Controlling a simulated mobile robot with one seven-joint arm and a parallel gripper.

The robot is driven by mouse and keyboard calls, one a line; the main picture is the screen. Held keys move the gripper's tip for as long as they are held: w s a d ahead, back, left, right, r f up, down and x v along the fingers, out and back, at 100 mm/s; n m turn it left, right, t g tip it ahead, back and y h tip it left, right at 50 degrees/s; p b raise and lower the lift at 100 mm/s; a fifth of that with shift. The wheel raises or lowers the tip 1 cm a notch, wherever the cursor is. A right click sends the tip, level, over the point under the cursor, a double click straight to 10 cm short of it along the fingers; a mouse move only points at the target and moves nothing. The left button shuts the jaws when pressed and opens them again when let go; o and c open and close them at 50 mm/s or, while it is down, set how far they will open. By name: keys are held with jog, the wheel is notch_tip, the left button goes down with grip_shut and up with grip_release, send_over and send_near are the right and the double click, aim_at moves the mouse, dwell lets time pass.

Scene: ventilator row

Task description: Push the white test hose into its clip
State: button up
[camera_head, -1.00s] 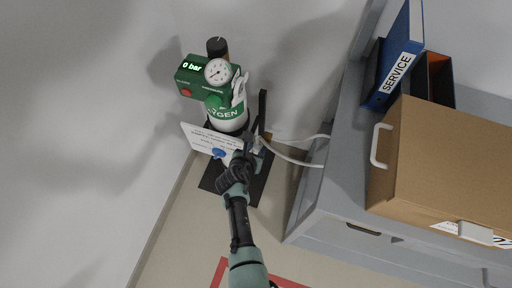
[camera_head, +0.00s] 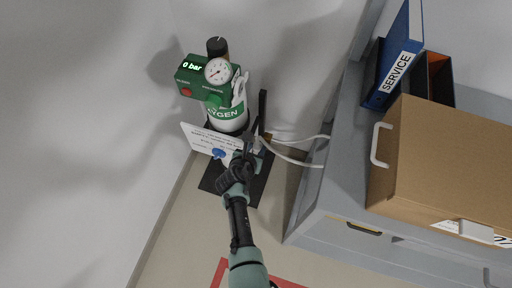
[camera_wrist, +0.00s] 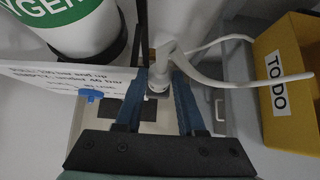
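The white test hose (camera_head: 297,161) runs in a loop from the grey cabinet toward the oxygen bottle's stand. In the wrist view the hose (camera_wrist: 215,80) bends down to a pale end piece (camera_wrist: 159,82) between my fingertips. My gripper (camera_head: 250,150) is in front of the stand; in the wrist view its two blue fingers (camera_wrist: 161,72) lie close on either side of that end piece and look shut on it. A dark upright post (camera_head: 262,110) stands beside the bottle, just beyond the fingers. I cannot make out the clip; the fingers and hose hide that area.
The green-and-white oxygen bottle (camera_head: 228,118) with a gauge stands left of the post. A white sign (camera_head: 203,139) sits in front of it, close to my gripper. The grey cabinet (camera_head: 330,205) is at right, carrying a cardboard box (camera_head: 450,150) and a blue binder (camera_head: 400,55).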

jog(key=o, duration=0.5)
jog(key=shift+s+f, duration=0.2)
jog(key=shift+f, duration=0.1)
jog(key=shift+c, duration=0.2)
jog(key=shift+a, duration=0.1)
jog(key=shift+s+a+r+p, duration=0.15)
jog(key=shift+s+r+p, duration=0.1)
jog(key=shift+p, duration=0.15)
jog(key=p+v, duration=0.2)
jog(key=v, duration=0.2)
jog(key=p+v, duration=0.2)
jog(key=v, duration=0.2)
jog(key=p+v, duration=0.1)
jog(key=v, duration=0.3)
jog(key=shift+d+r+p, duration=0.35)
jog(key=shift+r+p, duration=0.05)
